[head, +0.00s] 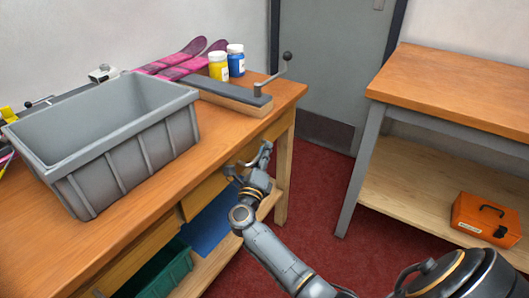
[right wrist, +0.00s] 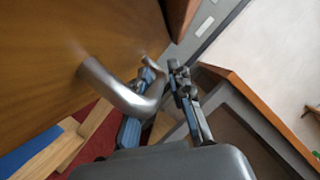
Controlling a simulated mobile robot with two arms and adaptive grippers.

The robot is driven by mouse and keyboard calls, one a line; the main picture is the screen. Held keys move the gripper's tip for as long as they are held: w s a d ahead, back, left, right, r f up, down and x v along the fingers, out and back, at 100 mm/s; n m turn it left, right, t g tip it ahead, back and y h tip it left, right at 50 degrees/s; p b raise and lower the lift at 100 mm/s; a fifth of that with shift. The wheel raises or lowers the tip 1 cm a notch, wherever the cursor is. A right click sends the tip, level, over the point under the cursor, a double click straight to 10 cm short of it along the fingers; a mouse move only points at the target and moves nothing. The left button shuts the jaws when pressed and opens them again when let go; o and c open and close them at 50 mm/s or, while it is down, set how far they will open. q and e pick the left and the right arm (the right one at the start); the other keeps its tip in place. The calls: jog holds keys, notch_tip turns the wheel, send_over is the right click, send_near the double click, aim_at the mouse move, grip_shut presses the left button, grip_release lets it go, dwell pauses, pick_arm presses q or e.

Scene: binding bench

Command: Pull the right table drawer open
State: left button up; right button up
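The right table drawer has a wooden front (right wrist: 60,45), which fills the upper left of the right wrist view. A curved grey metal handle (right wrist: 122,90) stands out from it. My right gripper (right wrist: 163,72) is at the handle with its two fingers apart. One finger passes behind the bar and the other lies on its outer side, with a narrow gap visible. In the head view my right gripper (head: 250,165) is at the table's front edge, partly covering the drawer. The drawer looks closed. My left gripper is not in view.
A grey bin (head: 110,150) stands on the table (head: 150,215), with yellow and blue jars (head: 227,62) behind. A green bin (head: 158,272) sits on the lower shelf. Another bench (head: 460,90) stands right, an orange case (head: 485,218) below. Red floor lies between.

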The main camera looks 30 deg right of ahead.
jog(key=shift+w+d, duration=0.2)
jog(key=shift+d, duration=0.05)
grip_shut()
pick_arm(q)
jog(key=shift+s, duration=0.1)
